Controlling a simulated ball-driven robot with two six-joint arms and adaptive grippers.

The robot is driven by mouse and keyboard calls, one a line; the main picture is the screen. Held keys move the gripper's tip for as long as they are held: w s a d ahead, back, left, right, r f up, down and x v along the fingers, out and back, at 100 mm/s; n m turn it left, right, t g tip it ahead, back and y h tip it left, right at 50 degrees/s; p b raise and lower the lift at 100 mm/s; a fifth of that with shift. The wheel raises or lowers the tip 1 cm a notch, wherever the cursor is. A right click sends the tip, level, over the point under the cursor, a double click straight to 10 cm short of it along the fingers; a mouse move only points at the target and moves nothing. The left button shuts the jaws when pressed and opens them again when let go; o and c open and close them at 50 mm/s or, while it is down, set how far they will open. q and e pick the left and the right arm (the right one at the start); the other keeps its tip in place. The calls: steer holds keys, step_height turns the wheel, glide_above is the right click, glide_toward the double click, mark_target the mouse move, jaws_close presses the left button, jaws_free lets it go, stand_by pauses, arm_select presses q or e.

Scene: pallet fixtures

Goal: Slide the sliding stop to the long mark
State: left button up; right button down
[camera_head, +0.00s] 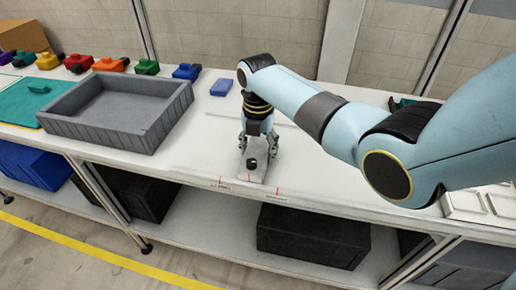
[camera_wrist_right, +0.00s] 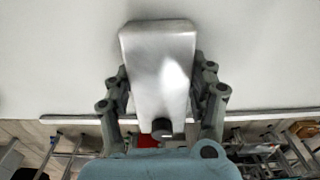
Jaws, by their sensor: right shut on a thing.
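The sliding stop, a grey metal block with a black knob (camera_head: 251,164), sits on the white bench near its front edge. In the right wrist view its silver plate (camera_wrist_right: 158,70) lies between the fingers. My right gripper (camera_head: 257,150) points down from above and is shut on the stop, one finger on each side. Small red marks (camera_head: 220,181) and (camera_head: 277,191) with labels show along the front edge. The left one's label is pale and the right one's is green; both are too small to read. The stop's front end lies between these marks. My left gripper is out of view.
A large grey tray (camera_head: 170,136) stands to the left. A blue block (camera_head: 221,87) and a thin rail (camera_head: 222,115) lie behind the stop. Several coloured parts line the back left. The bench to the right of the stop is clear under my arm.

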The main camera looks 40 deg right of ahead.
mark_target(233, 154)
steer(key=w+a+b, duration=0.1)
steer(key=w+a, duration=0.1)
steer(key=w+a+b, duration=0.1)
steer(key=w+a, duration=0.1)
steer(key=w, duration=0.1)
steer(key=shift+w+a+b, duration=0.25)
steer(key=shift+a+b, duration=0.1)
steer(key=shift+c, duration=2)
jaws_free()
steer(key=shift+d, duration=0.1)
step_height(233, 154, up, 12)
steer(key=shift+s, duration=0.1)
